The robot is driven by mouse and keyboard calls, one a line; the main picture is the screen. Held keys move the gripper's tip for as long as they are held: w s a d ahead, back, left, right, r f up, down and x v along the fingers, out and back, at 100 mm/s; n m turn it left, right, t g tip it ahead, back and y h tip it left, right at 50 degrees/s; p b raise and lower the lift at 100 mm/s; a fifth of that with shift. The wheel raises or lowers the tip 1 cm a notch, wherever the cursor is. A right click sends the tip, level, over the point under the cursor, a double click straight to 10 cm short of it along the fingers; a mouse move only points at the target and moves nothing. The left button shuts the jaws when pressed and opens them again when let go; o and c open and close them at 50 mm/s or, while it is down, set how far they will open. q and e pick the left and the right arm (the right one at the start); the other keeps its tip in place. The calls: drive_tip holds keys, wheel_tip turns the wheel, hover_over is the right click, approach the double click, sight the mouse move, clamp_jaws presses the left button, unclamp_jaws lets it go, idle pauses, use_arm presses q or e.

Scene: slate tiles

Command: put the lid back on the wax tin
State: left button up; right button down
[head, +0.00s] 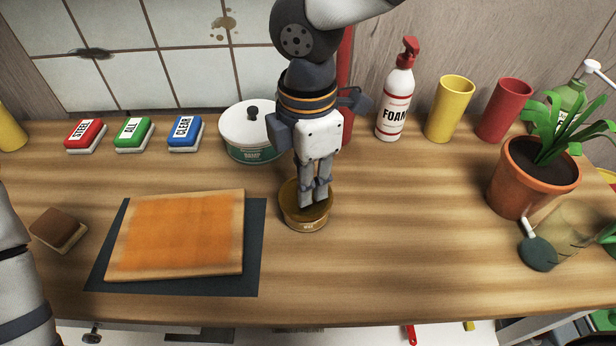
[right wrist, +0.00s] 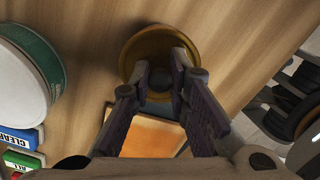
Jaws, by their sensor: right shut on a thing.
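The wax tin (head: 306,226) stands on the wooden worktop, right of the dark mat, with a small label on its front. The gold-brown round lid (head: 287,203) is over the tin's top, lined up with it. I cannot tell whether it rests fully on the rim or sits slightly above. My right gripper (head: 313,203) points straight down, shut on the lid at its middle. In the right wrist view, the fingers (right wrist: 161,84) close around a dark knob on the lid (right wrist: 134,52). My left gripper is out of view; only part of my left arm shows at the left edge.
An orange-stained board (head: 180,235) lies on the dark mat (head: 255,270) to the left. A white-lidded tub (head: 248,150) stands close behind the gripper. A foam bottle (head: 396,105) and a potted plant (head: 530,180) stand to the right.

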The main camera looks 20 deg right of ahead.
drive_tip(key=shift+f, duration=0.15)
idle(0.7)
drive_tip(key=c, duration=1)
unclamp_jaws()
drive_tip(key=shift+o, duration=0.2)
drive_tip(key=shift+r, duration=3.5)
clamp_jaws()
